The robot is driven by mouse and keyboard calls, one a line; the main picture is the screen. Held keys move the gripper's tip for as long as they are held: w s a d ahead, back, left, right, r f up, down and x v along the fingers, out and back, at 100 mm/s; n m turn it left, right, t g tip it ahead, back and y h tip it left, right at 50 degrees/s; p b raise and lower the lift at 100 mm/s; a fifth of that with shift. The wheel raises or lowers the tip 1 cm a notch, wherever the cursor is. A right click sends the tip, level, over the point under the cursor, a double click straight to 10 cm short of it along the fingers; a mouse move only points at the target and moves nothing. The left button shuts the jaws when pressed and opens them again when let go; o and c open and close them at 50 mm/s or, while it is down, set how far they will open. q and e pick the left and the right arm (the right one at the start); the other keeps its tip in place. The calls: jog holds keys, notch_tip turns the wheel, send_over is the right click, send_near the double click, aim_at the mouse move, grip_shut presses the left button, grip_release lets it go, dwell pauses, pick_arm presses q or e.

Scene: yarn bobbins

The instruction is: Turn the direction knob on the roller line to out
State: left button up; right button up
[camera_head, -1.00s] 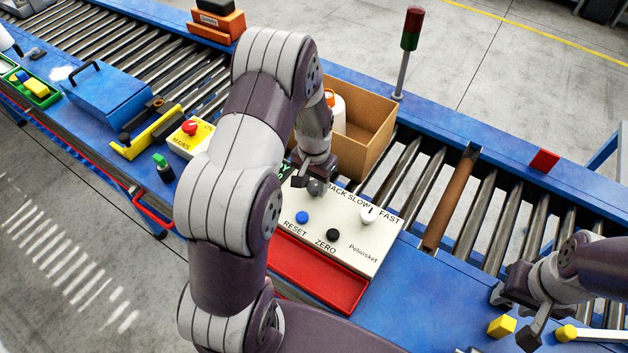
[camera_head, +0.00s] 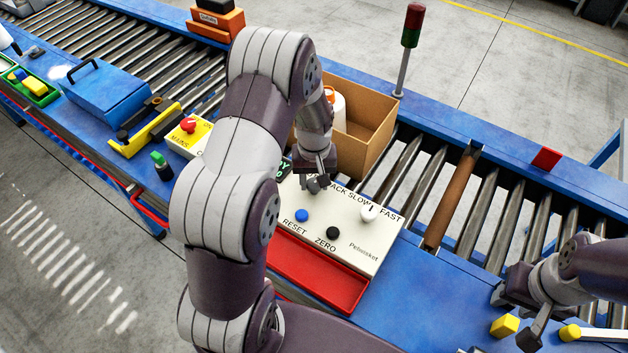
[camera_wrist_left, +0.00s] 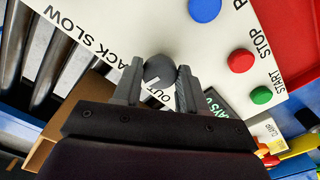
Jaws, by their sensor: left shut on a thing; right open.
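The dark grey direction knob (camera_wrist_left: 160,69) stands on the white control panel (camera_head: 350,255). In the left wrist view it sits between my left gripper's fingertips (camera_wrist_left: 156,82), which are shut on it. A small white mark on the knob lies by the printed word OUT, partly covered by a finger. BACK is printed to the left of the knob there. In the head view my left gripper (camera_head: 315,182) is at the panel's far edge and mostly hides the knob. My right gripper (camera_head: 515,315) is open and empty at the lower right.
The panel also carries a white speed knob (camera_head: 368,213), blue RESET (camera_head: 302,215) and black ZERO (camera_head: 333,233) buttons, with red STOP (camera_wrist_left: 241,61) and green START (camera_wrist_left: 261,95) nearby. A cardboard box (camera_head: 370,150) stands behind my left gripper. A red tray (camera_head: 315,280) lies in front.

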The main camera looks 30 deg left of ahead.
aim_at(314, 183)
pick_arm(q)
jog(key=n, duration=0.5)
jog(key=shift+w+n+b, duration=0.1)
jog(key=shift+n+b, duration=0.2)
jog(key=shift+b, duration=0.1)
jog(key=n, duration=0.5)
jog(key=shift+n+b, duration=0.3)
jog(key=shift+n, duration=0.1)
jog(key=o, duration=1)
jog(key=shift+o, duration=0.3)
jog(key=shift+a, duration=0.15)
notch_tip(314, 183, up, 13)
jog(key=b, duration=0.2)
jog(key=shift+f, duration=0.2)
